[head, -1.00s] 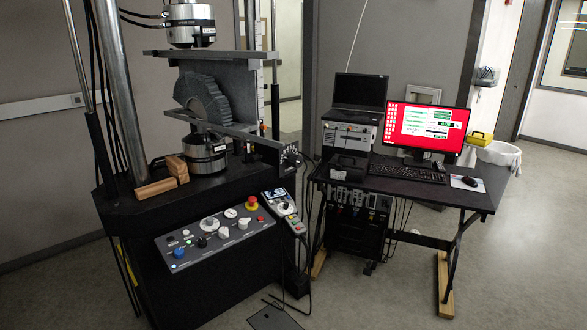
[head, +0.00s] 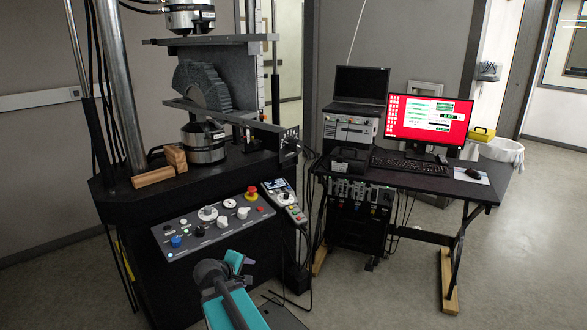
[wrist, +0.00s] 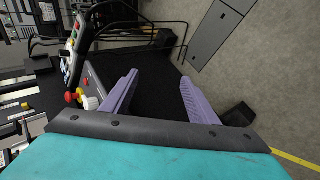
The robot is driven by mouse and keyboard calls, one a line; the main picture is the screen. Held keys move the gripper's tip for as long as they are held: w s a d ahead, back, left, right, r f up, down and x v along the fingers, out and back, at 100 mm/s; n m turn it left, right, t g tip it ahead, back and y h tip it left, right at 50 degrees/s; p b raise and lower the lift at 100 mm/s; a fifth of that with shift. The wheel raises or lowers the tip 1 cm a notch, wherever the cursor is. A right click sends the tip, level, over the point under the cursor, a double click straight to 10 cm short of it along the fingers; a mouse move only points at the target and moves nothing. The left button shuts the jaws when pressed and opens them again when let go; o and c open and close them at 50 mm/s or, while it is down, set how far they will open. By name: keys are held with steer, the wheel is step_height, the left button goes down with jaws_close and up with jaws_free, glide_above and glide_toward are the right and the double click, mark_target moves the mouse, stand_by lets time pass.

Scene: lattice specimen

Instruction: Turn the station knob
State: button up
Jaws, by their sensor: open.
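The station's sloped grey control panel (head: 212,225) is on the front of the black machine, left of centre in the head view. It carries several knobs: white knobs (head: 242,212), a black knob (head: 199,230), a blue one (head: 175,240) and a red-and-yellow mushroom button (head: 251,192). I cannot tell which is the station knob. My teal arm shows low in the head view, in front of the panel. In the wrist view my gripper (wrist: 158,78) has its purple fingers apart and empty. A white knob (wrist: 91,103) and a red knob (wrist: 70,97) are left of the left finger.
A small controller with buttons (head: 284,200) hangs right of the panel. A black desk (head: 455,187) with a monitor (head: 430,120) stands further right. Wooden blocks (head: 154,177) lie on the machine ledge. Cables hang between machine and desk. The floor at the right is clear.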

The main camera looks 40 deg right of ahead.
steer(key=w+d+r+t+h+b, duration=0.15)
steer(key=d+r, duration=0.25)
steer(key=r, duration=0.5)
steer(key=d+r+t+h+b, duration=0.1)
steer(key=d+r+h+b, duration=0.1)
steer(key=d+r, duration=0.45)
steer(key=n+h+b, duration=0.1)
steer(key=h+b, duration=0.2)
steer(key=h, duration=0.2)
glide_toward(293, 149)
steer(key=shift+s+a+t, duration=0.35)
steer(key=shift+s+a, duration=0.25)
steer(key=shift+a, duration=0.1)
steer(key=shift+p+x, duration=0.9)
steer(key=shift+p, duration=2.7)
steer(key=d+p, duration=0.1)
steer(key=p, duration=0.5)
steer(key=shift+w+r, duration=0.1)
steer(key=shift+w, duration=0.05)
steer(key=p+x, duration=0.3)
steer(key=p, duration=0.1)
steer(key=shift+p+x, duration=1.1)
steer(key=shift+x, duration=2.9)
steer(key=shift+w, duration=0.1)
